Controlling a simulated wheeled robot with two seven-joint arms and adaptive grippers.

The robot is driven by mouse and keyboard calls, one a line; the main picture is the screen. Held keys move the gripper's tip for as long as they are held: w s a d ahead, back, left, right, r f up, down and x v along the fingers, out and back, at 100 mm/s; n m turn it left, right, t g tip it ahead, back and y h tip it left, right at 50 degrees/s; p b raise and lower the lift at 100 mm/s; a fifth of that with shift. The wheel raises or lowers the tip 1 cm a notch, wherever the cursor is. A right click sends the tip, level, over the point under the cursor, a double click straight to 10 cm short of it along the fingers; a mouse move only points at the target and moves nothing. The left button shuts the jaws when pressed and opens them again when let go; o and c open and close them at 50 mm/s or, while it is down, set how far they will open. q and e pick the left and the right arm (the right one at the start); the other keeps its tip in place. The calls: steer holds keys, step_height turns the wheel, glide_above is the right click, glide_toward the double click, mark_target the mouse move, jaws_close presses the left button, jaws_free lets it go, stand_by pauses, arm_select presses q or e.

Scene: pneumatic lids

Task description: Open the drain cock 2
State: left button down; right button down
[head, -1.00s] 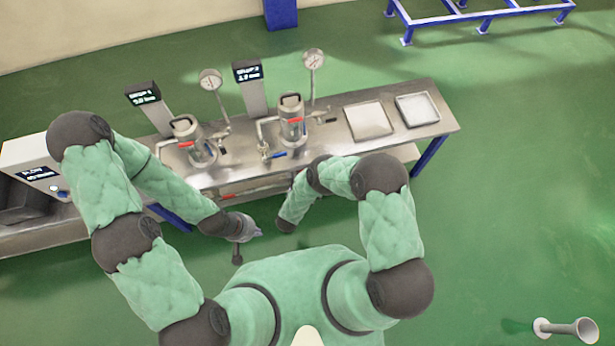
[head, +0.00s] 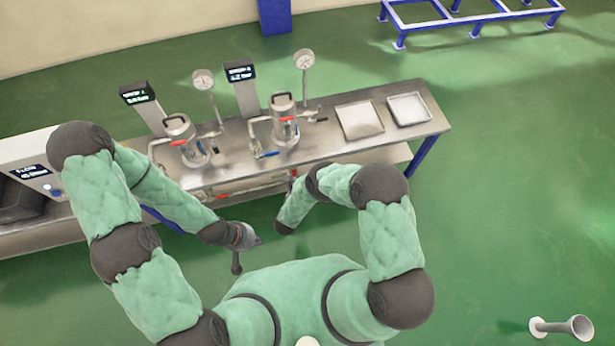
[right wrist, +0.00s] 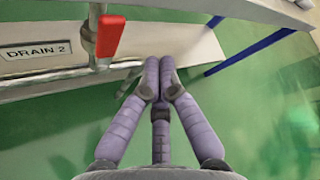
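In the right wrist view the red lever of drain cock 2 (right wrist: 110,36) is at the upper left. It lies roughly along a short grey upright pipe. The plate marked "DRAIN 2" (right wrist: 36,49) is left of it. My right gripper (right wrist: 161,92) has its purple fingers drawn together with nothing between them. It is right of and below the lever in the picture, apart from it.
The steel bench (head: 330,150) carries two vessels with gauges and displays, and two trays (head: 408,109) at the right. Another red drain lever (head: 222,197) shows on the bench front to the left. A grey horizontal pipe (right wrist: 50,80) runs below the label.

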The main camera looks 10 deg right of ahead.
steer(key=s+a+p, duration=0.1)
steer(key=s+a, duration=0.2)
steer(key=s, duration=0.2)
steer(key=shift+s+a, duration=0.2)
steer(key=shift+a, duration=0.1)
stand_by(0.4)
steer(key=s+d+r+n+g+y, duration=0.1)
steer(key=s+r+n+g+y, duration=0.4)
steer(key=n, duration=0.8)
steer(key=s+d+r+n+g+y+p, duration=0.1)
steer(key=s+r+n+g+y, duration=0.5)
steer(key=s+r+n, duration=0.3)
steer(key=s+n, duration=0.3)
steer(key=n, duration=0.2)
steer(key=shift+s+d+r+n, duration=0.15)
steer(key=shift+s+r+n, duration=0.1)
steer(key=shift+s+n, duration=0.1)
